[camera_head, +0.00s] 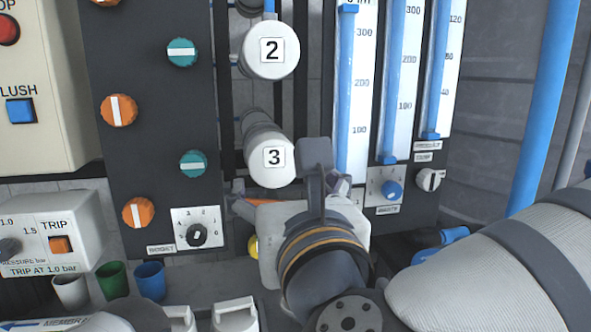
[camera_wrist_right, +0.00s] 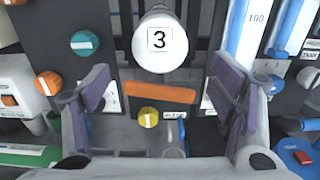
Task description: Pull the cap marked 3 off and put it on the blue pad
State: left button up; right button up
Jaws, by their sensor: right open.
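The cap marked 3 (camera_head: 270,160) is a white cylinder with its numbered end facing out, on the rack below the cap marked 2 (camera_head: 271,50). My right gripper (camera_head: 318,160) is just below and right of cap 3 in the head view, partly covering the area beneath it. In the right wrist view cap 3 (camera_wrist_right: 160,42) is at the top centre, beyond the spread fingers of the gripper (camera_wrist_right: 163,98). The right gripper is open and empty. I cannot make out the blue pad, and my left gripper does not show.
An orange bar (camera_wrist_right: 160,92) and a yellow knob (camera_wrist_right: 148,118) lie below cap 3. Flow tubes (camera_head: 358,90) stand to the right, orange and teal knobs (camera_head: 182,52) to the left. Small cups (camera_head: 113,280) and a TRIP box (camera_head: 50,235) are at lower left.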

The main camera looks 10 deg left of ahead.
aim_at(275, 164)
jog(key=b+x, duration=0.1)
jog(key=x, duration=1)
jog(key=shift+w, duration=0.15)
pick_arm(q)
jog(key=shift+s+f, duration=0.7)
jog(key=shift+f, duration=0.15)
pick_arm(e)
jog(key=c, duration=1.5)
jog(key=shift+s, duration=0.2)
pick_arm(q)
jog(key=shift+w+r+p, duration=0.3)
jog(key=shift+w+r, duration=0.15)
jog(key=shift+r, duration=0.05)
pick_arm(e)
jog(key=shift+v, duration=2.15)
